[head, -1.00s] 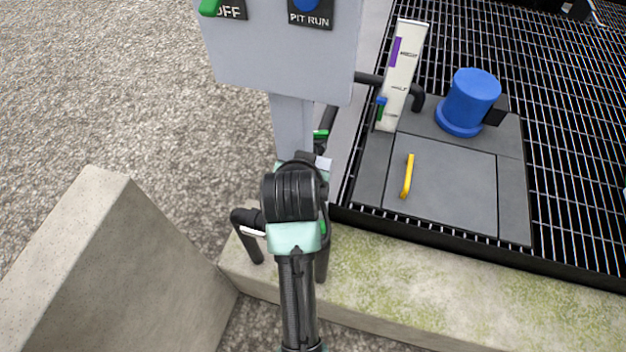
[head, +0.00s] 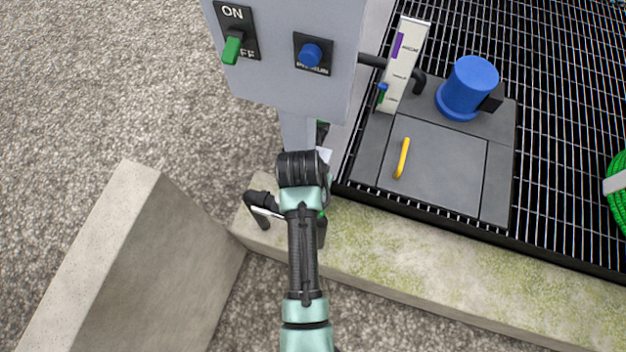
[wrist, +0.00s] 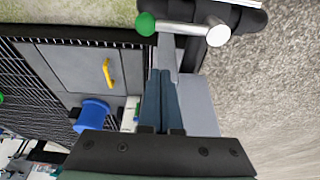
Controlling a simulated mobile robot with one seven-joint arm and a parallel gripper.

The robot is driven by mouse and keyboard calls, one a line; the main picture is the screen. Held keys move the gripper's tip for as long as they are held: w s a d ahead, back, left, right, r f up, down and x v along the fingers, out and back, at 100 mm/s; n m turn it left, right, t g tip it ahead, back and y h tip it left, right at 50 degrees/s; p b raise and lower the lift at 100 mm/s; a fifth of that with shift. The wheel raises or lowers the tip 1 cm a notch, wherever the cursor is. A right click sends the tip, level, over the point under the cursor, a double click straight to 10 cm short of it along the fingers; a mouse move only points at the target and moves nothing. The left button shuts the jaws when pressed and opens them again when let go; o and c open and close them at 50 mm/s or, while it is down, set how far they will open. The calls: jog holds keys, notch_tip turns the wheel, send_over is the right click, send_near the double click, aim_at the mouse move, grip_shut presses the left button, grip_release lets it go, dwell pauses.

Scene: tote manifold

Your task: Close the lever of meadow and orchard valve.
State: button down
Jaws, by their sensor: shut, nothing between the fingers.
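In the wrist view a valve lever (wrist: 185,30) shows as a silver bar with a green ball (wrist: 146,24) at its left end and a pale round cap at its right. It lies across a black pipe. No meadow or orchard label is readable. My gripper (wrist: 162,74) is shut and empty, its dark blue fingertips just below the bar in the picture; I cannot tell whether they touch it. In the head view a black pipe elbow (head: 258,205) with a silver handle stands left of my arm, which hides my gripper and most of the valve.
A grey control box (head: 285,75) with a green switch and blue knob stands on a post above my arm. A concrete block (head: 130,260) is at left. Right are a mossy kerb (head: 400,235), a hatch with a yellow handle (head: 403,158), a blue cylinder (head: 468,88) and grating.

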jog(key=a+x, duration=0.1)
jog(key=x, duration=0.5)
jog(key=s, duration=0.1)
jog(key=s+p, duration=0.1)
jog(key=s, duration=0.1)
jog(key=shift+s+a+r, duration=0.1)
jog(key=shift+s+r, duration=0.25)
jog(key=shift+s, duration=0.05)
